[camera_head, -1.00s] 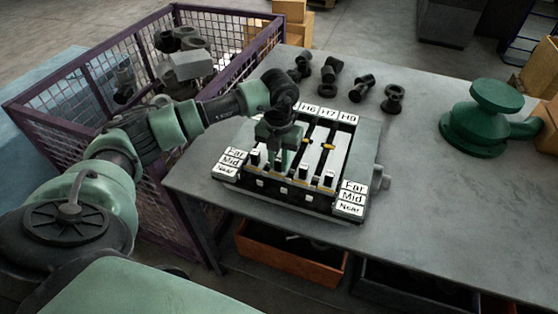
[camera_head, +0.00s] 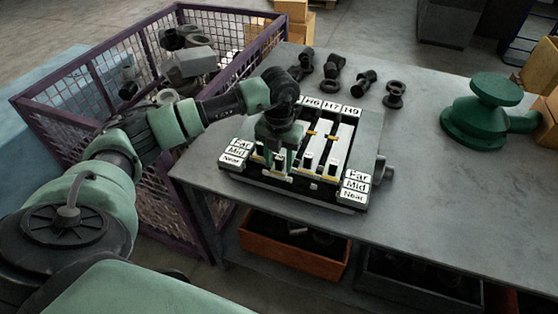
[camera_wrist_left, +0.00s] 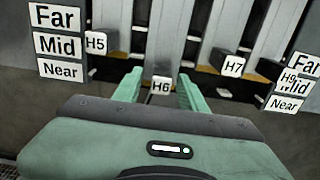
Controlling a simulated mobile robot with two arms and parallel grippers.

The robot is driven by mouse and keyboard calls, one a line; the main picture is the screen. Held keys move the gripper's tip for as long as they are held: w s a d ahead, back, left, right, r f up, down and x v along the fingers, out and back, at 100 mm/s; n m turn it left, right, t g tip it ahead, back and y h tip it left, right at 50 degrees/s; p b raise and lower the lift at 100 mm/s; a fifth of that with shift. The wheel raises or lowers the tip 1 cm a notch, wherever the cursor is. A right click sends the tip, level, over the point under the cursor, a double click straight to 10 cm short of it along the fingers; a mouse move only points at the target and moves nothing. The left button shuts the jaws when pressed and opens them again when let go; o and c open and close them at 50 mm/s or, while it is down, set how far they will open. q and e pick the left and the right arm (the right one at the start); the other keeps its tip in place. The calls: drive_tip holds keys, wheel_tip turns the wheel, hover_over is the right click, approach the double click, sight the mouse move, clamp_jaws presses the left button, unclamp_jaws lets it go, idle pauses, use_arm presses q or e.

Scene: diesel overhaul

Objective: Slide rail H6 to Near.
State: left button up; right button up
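The rail fixture (camera_head: 330,195) stands on the table, with white rails side by side. My left gripper (camera_head: 281,160) is down over its near side. In the left wrist view its two green fingers (camera_wrist_left: 160,85) stand on either side of the dark H6 knob (camera_wrist_left: 161,86), with a visible gap at each side. The H6 knob is about level with the Near labels (camera_wrist_left: 62,72). The H5 knob (camera_wrist_left: 96,43), H7 knob (camera_wrist_left: 233,66) and H9 knob (camera_wrist_left: 289,79) sit farther back, H5 about level with Mid. My right gripper is not in view.
Several black parts (camera_head: 333,68) stand behind the fixture. A green flanged part (camera_head: 485,115) is at the right of the table (camera_head: 430,200). A purple mesh crate (camera_head: 70,133) with metal parts is at the left. An orange bin (camera_head: 290,245) is below.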

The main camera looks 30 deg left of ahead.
use_arm(q)
drive_tip(key=shift+r, duration=0.2)
wheel_tip(320, 180, up, 6)
drive_tip(key=shift+r+b, duration=0.15)
drive_tip(key=shift+b, duration=1.05)
drive_tip(key=shift+r, duration=0.5)
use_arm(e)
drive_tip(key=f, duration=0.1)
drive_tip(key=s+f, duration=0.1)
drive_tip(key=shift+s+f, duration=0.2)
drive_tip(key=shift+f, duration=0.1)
